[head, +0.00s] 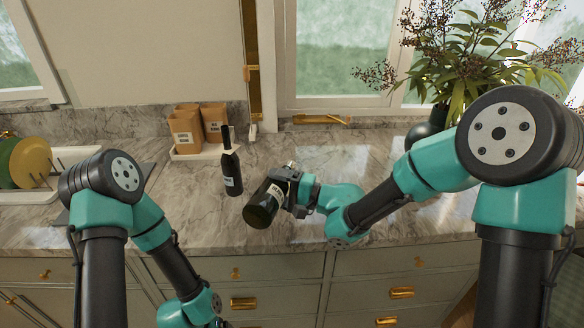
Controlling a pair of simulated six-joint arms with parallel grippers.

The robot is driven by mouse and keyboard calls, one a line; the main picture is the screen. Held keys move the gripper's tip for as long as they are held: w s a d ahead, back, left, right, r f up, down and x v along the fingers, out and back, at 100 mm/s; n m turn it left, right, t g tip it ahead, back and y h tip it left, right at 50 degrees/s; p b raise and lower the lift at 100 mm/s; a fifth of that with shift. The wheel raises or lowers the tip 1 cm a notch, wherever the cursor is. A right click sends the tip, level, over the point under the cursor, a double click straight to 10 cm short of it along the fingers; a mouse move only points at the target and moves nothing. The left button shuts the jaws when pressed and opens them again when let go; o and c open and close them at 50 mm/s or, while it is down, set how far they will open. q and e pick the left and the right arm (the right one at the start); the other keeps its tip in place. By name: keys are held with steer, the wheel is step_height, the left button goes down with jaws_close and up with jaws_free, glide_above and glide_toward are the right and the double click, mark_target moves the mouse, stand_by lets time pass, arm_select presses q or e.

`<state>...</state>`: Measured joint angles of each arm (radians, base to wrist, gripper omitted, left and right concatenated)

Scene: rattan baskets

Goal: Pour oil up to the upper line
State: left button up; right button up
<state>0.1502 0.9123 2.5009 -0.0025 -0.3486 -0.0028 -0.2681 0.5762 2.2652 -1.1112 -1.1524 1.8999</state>
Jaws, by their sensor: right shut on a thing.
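My right gripper (282,186) is shut on a dark bottle (258,212) with a pale label, above the front part of the counter. The bottle is tilted, its thick end towards the lower left; the gripper hides part of it. A second dark bottle (232,172), slim-necked with a small label, stands upright on the counter just left of the held one, apart from it. No fill line can be made out on either bottle. My left arm reaches down past the counter's front edge, and its gripper is outside the picture.
Brown paper bags (186,130) stand on a white tray (193,153) behind the standing bottle. A dish rack (38,187) with plates (30,160) is at the far left. A leafy plant (460,55) stands at the back right. The marble counter (335,155) behind my right gripper is clear.

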steer(key=shift+w+r+m, duration=0.1)
steer(key=shift+r+m, duration=0.2)
steer(key=shift+r, duration=0.05)
stand_by(0.6)
steer(key=f+n, duration=0.2)
steer(key=f, duration=0.1)
steer(key=shift+s, duration=0.2)
steer(key=shift+f+n, duration=0.35)
steer(key=shift+n, duration=0.15)
